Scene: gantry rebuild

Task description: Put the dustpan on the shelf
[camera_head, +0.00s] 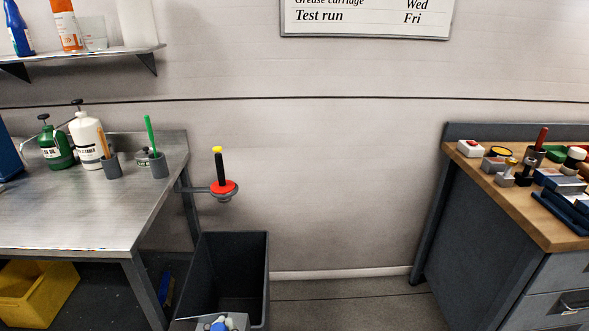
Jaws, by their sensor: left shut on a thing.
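A metal wall shelf (88,55) is at the upper left and holds bottles and containers, which crowd its surface. At the bottom edge, in front of the dark bin, is a grey object (238,320) with blue and white parts. It is mostly cut off. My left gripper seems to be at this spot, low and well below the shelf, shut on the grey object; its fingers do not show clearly. I cannot tell whether this object is the dustpan, and no other dustpan shows clearly. My right gripper is out of view.
A steel table (75,215) with bottles and cups stands at the left, a yellow crate (35,290) beneath it. A dark open bin (235,240) is beside it, below a ring holder with a red-based tool (222,185). A workbench (545,220) stands at the right.

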